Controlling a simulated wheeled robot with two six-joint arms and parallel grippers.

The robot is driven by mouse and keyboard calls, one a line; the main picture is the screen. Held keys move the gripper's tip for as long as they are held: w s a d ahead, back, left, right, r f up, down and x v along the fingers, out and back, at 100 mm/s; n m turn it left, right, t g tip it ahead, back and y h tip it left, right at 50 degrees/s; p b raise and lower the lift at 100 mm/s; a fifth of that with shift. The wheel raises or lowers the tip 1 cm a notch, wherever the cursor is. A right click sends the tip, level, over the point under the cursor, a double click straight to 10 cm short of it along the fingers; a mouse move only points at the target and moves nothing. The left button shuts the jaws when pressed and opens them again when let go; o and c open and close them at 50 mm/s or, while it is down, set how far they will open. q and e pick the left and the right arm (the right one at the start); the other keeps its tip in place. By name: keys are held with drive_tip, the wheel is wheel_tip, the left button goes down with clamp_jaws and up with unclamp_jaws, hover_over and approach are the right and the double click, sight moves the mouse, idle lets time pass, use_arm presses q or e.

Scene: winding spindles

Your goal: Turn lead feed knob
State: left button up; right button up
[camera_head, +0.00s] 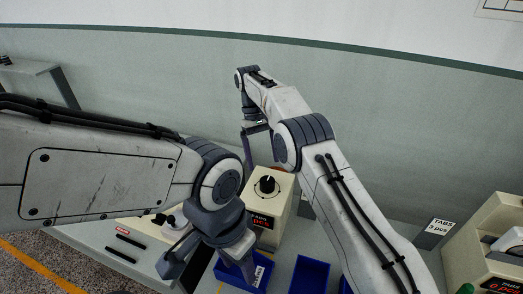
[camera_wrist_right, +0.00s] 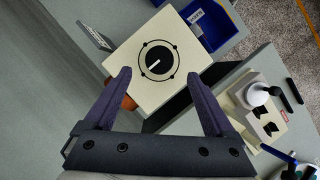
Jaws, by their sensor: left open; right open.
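The black knob (camera_head: 267,184) is on top of a cream box (camera_head: 284,196) with a red display on its front. In the right wrist view the knob (camera_wrist_right: 158,61) has a white pointer line aimed to the lower left, inside a black ring with several dots. My right gripper (camera_head: 262,150) is open above the box's far side. In its wrist view the open fingers (camera_wrist_right: 158,76) straddle the lower part of the box top, apart from the knob. My left gripper (camera_head: 208,268) is open and empty, low in front of the box, over the bench and blue bin; my arm hides part of the bench.
Blue bins (camera_head: 309,274) stand in front of the box. A white device with a round white knob (camera_wrist_right: 257,95) is beside it. The back wall is plain.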

drive_tip(key=shift+p+v, duration=1.35)
drive_tip(key=shift+p, duration=1.35)
